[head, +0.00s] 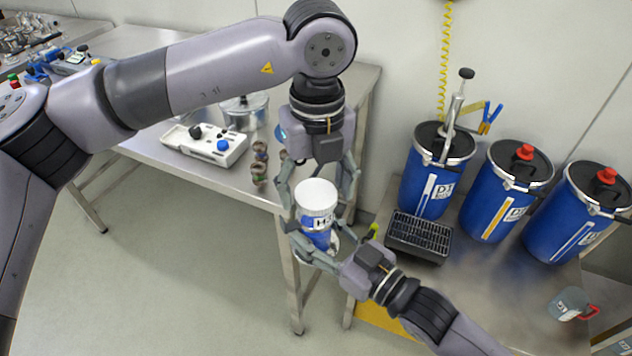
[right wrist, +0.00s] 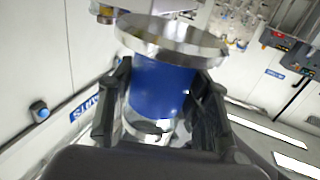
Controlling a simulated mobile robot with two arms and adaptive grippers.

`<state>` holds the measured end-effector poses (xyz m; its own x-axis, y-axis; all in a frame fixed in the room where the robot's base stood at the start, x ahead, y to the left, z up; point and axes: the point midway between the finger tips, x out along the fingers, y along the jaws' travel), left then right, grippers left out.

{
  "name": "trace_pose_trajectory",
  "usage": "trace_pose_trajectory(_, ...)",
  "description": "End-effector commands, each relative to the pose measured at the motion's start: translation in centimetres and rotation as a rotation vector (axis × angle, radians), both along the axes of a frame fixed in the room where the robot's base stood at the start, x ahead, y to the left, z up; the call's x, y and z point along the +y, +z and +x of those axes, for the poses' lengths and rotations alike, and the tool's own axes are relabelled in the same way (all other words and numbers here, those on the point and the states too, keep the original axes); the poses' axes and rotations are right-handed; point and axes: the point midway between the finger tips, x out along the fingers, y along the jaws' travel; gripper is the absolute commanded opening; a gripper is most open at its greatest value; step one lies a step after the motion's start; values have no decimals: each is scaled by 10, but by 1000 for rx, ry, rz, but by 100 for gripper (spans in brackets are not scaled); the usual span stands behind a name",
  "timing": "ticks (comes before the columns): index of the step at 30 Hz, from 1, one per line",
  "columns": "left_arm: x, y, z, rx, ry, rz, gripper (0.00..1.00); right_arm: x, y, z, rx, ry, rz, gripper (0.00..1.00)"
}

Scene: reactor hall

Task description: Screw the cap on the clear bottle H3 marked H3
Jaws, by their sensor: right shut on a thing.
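The clear bottle H3 (head: 317,240) holds blue contents and bears a white label with H3, partly readable. A wide, pale round top (head: 316,193) sits above the label. The bottle is held in the air near the table corner. My right gripper (head: 322,246) is shut on the bottle's lower body from the lower right. In the right wrist view, its fingers flank the blue body (right wrist: 162,88) under a wide shiny rim (right wrist: 172,36). My left gripper (head: 317,188) points down above the bottle. Its fingers are spread on both sides of the top, seemingly apart from it.
A steel table (head: 190,165) at left bears a white device (head: 205,145), a metal pot (head: 245,108) and small brown-green pieces (head: 259,165). At right, another bench holds blue drums (head: 508,190), a black grated box (head: 420,237) and a red-handled mug (head: 568,303). Floor is free at lower left.

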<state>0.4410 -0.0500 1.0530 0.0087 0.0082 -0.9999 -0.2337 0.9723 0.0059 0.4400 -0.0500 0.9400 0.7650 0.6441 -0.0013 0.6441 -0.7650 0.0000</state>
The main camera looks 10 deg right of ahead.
Motion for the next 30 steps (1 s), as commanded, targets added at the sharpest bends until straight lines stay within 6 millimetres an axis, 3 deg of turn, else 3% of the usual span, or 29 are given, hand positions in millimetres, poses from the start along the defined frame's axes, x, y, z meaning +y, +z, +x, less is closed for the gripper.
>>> trace_pose_trajectory(19, 0, 0, 0, 0, 0, -1, 21, 0, 2, 0, -4, 1, 2, 0)
trace_pose_trajectory(22, 0, 0, 0, 0, -13, -1, 20, 0, 2, 0, -4, 1, 2, 0)
trace_pose_trajectory(26, 0, 0, 0, 1, -145, 0, 20, 0, 2, 0, -4, 1, 2, 0)
trace_pose_trajectory(30, 0, 0, 0, 3, -435, 3, 20, 0, 2, 0, -4, 1, 2, 0)
